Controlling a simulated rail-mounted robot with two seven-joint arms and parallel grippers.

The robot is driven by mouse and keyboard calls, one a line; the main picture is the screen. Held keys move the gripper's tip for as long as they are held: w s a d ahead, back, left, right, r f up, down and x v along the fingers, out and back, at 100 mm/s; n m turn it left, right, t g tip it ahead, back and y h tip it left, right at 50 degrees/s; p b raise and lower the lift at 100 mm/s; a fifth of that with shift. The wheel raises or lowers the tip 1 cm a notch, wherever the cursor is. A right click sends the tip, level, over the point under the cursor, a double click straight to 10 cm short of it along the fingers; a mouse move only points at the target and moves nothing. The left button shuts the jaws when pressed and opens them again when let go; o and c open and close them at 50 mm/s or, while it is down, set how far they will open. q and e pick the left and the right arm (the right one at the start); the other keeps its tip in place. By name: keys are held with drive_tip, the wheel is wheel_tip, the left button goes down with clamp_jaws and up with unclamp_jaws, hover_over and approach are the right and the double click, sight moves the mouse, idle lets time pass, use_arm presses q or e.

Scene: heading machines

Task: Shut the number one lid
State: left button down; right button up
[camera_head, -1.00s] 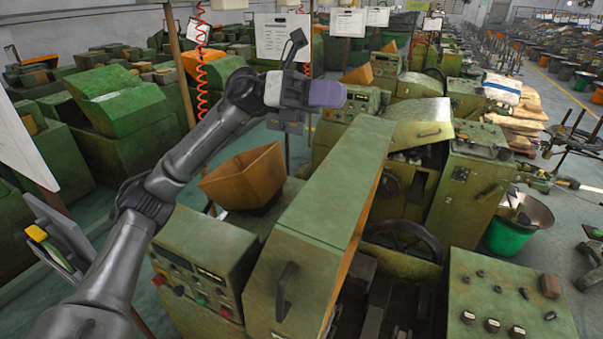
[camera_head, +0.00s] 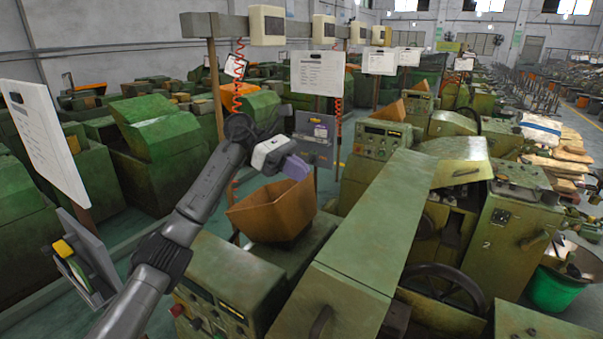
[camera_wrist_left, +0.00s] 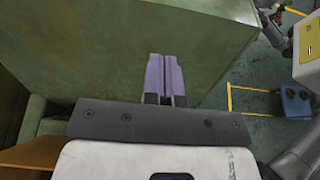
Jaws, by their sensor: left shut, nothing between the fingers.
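The number one lid (camera_head: 375,222) is taken to be the long green cover on the nearest machine. It stands raised, with a dark handle (camera_head: 320,324) on its near end. The machine's inside shows to its right. My left gripper (camera_head: 297,169) is above the orange hopper, left of the lid's far end and apart from the lid. Its purple fingers are shut and empty in the left wrist view (camera_wrist_left: 165,78), pointing toward a large green surface (camera_wrist_left: 130,40). I cannot tell which part this is. My right gripper is out of view.
An orange hopper (camera_head: 272,212) and a green control box (camera_head: 232,285) stand left of the lid. A grey panel (camera_head: 314,140) is behind my gripper. The machine marked 2 (camera_head: 512,235) and a handwheel (camera_head: 444,290) are on the right.

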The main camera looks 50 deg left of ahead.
use_arm(q)
drive_tip(key=p+x, duration=0.3)
drive_tip(key=x, duration=0.7)
drive_tip(key=shift+w+d, duration=0.15)
drive_tip(key=shift+d, duration=0.15)
drive_tip(key=shift+w+d+f+p, duration=0.15)
drive_tip(key=shift+d+f+p, duration=0.15)
drive_tip(key=shift+d, duration=0.05)
